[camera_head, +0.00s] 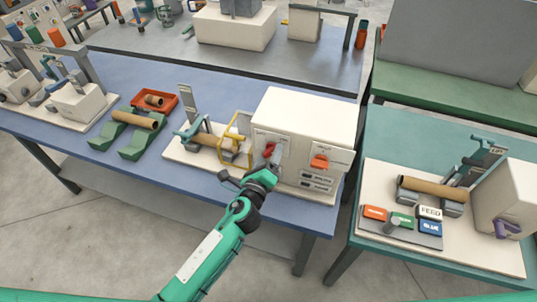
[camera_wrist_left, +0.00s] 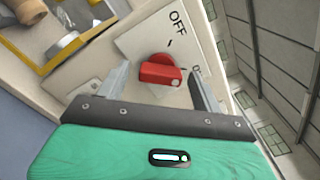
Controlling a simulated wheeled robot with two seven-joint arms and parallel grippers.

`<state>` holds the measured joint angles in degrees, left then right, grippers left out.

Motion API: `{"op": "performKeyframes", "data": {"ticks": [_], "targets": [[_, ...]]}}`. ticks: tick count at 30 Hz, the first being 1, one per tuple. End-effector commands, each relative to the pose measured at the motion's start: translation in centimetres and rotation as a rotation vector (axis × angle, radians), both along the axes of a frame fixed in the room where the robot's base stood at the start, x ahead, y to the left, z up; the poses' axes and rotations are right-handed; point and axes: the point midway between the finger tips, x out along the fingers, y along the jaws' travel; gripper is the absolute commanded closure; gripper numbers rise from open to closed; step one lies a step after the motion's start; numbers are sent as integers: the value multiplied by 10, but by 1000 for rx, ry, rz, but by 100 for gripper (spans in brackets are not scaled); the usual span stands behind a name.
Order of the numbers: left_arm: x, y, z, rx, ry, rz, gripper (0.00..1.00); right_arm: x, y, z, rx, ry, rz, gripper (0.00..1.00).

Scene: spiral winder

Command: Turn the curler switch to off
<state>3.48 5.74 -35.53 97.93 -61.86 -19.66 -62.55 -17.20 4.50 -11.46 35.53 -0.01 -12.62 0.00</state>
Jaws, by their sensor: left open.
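The curler switch is a red rotary knob (camera_wrist_left: 160,72) on a pale plate marked OFF (camera_wrist_left: 182,22) on the front of the white machine (camera_head: 305,118). In the head view the red knob (camera_head: 268,149) shows at the tip of my left gripper (camera_head: 274,157). In the left wrist view the knob's handle sits between the two open fingers of my left gripper (camera_wrist_left: 160,88), with a gap on each side. The knob's handle does not point at the OFF mark. My right gripper is not in view.
A yellow guard frame (camera_head: 238,138) and a brown tube (camera_head: 207,141) stand left of the knob. An orange knob (camera_head: 319,161) is on the machine's right front. A teal table (camera_head: 387,127) with coloured buttons stands at right.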

Motion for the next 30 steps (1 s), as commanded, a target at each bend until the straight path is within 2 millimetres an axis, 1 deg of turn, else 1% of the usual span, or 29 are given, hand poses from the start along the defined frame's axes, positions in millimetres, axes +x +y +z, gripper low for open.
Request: {"op": "performKeyframes", "data": {"ticks": [8,12,15,23,30], "targets": [[1,0,0,0,0,0,33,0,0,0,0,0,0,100],[1,0,0,0,0,0,60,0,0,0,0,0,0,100],[1,0,0,0,0,0,77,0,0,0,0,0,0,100],[1,0,-1,-20,6,0,77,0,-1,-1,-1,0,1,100],[1,0,-1,-127,40,1,77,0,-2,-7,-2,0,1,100]]}}
